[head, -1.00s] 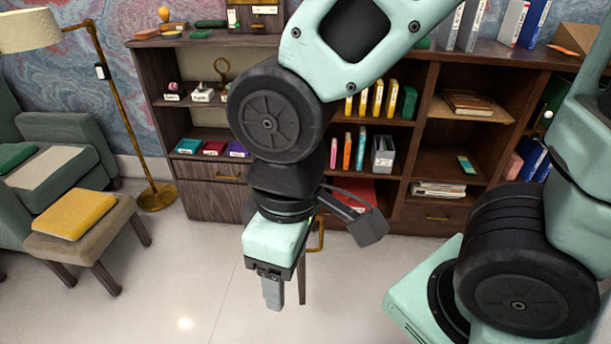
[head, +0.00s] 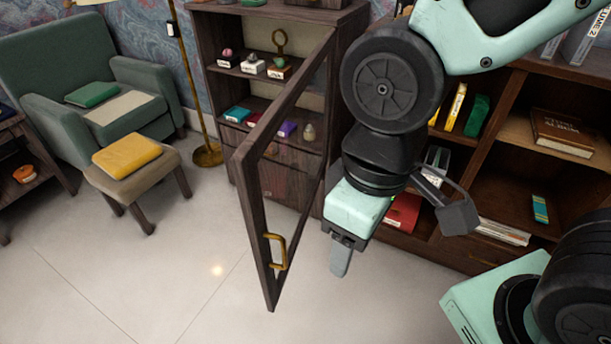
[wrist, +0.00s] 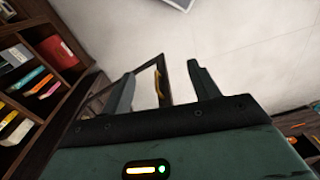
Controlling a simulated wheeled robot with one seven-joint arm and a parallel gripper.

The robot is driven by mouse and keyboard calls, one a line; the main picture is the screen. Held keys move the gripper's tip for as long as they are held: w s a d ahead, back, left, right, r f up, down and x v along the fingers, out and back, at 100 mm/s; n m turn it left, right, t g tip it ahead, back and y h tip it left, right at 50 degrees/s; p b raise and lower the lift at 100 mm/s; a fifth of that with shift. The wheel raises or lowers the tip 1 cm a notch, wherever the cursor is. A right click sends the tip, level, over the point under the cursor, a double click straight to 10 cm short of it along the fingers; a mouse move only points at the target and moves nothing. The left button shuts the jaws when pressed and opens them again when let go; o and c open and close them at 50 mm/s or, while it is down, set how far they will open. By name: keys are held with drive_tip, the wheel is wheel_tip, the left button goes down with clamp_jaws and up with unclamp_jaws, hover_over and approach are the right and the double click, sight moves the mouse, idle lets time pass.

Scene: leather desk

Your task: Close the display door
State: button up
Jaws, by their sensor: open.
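The display door (head: 250,205) is a dark wood frame with a glass pane. It stands wide open, swung out from the left part of the dark bookcase (head: 212,62) in the head view. A brass handle (head: 278,251) sits low near its free edge. My gripper (head: 341,262) points down to the right of the door, apart from it in the head view. In the wrist view my gripper (wrist: 162,85) is open, and the door frame (wrist: 146,75) and brass handle (wrist: 158,88) show beyond and between the fingers. Nothing is held.
Small display items stand on the shelves behind the door. A stool with a yellow book (head: 127,155) and a green armchair (head: 95,75) are at the left. A floor lamp's base (head: 208,155) stands near the cabinet. The floor in front of the door is clear.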

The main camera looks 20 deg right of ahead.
drive_tip(key=shift+w+f, duration=0.1)
drive_tip(key=shift+w, duration=0.2)
drive_tip(key=c, duration=0.5)
drive_tip(key=w+f+n+t, duration=0.1)
drive_tip(key=w, duration=0.3)
drive_tip(key=w+d+f+n+t+b, duration=0.1)
drive_tip(key=w+n, duration=0.1)
drive_tip(key=w, duration=0.3)
drive_tip(key=w+f+n+t, duration=0.1)
drive_tip(key=w+n, duration=0.1)
drive_tip(key=w, duration=0.2)
drive_tip(key=shift+w+d+f+t+y, duration=0.2)
drive_tip(key=shift+d+t+y, duration=0.1)
drive_tip(key=shift+d+t, duration=0.1)
clamp_jaws()
drive_tip(key=w+f+n+t+y+b, duration=0.1)
drive_tip(key=w+f+n+y, duration=0.1)
drive_tip(key=w+f+n, duration=0.35)
drive_tip(key=s+d+f+n+g+y+b, duration=0.2)
drive_tip(key=s+d+f+n+g+y, duration=0.4)
drive_tip(key=n, duration=0.6)
drive_tip(key=a+f+g+h+b, duration=0.1)
drive_tip(key=a+f+h, duration=0.1)
drive_tip(key=a+f, duration=0.6)
drive_tip(key=shift+w+a+f+b, duration=0.25)
drive_tip(key=shift+w+a+b, duration=0.15)
drive_tip(key=shift+a, duration=1.2)
